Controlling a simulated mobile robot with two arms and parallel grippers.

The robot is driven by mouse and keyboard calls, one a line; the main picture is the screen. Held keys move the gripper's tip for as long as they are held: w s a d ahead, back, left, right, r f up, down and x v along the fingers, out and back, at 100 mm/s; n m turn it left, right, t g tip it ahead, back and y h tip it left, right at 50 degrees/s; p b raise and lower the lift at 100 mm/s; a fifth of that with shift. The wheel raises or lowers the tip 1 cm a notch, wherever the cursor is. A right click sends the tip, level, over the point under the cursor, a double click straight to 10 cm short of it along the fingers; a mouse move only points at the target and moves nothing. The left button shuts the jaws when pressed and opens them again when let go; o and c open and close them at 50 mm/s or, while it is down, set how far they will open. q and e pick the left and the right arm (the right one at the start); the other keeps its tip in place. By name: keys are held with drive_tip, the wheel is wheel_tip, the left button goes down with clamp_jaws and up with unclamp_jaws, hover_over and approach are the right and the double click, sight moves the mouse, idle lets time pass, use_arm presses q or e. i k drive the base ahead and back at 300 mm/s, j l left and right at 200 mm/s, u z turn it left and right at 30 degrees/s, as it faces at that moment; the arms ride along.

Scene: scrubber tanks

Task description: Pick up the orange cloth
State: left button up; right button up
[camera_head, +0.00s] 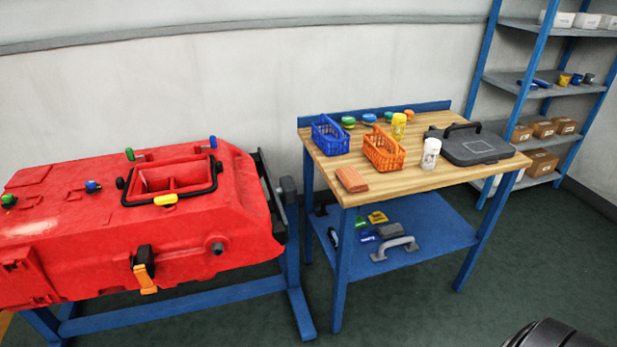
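The orange cloth (352,180) lies folded flat on the wooden top of the workbench (440,177), at its front left corner. It looks like a small brownish-orange block. An orange basket (384,148) stands just behind it to the right, apart from it. Nothing covers the cloth. Neither of my grippers is in view.
A blue basket (330,135), a white bottle (430,153), a yellow container (398,126) and a grey case (470,145) stand on the bench. The red tank (225,235) is on a blue stand at left. A shelf rack (545,85) is at right. Green floor in front is clear.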

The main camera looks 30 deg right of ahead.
sight(353, 183)
drive_tip(key=l+u, duration=0.35)
drive_tip(key=l, duration=0.2)
drive_tip(key=l+u, duration=0.35)
drive_tip(key=l, duration=0.25)
drive_tip(key=k+l+u, duration=0.15)
drive_tip(key=l+u, duration=0.2)
drive_tip(key=l, duration=0.15)
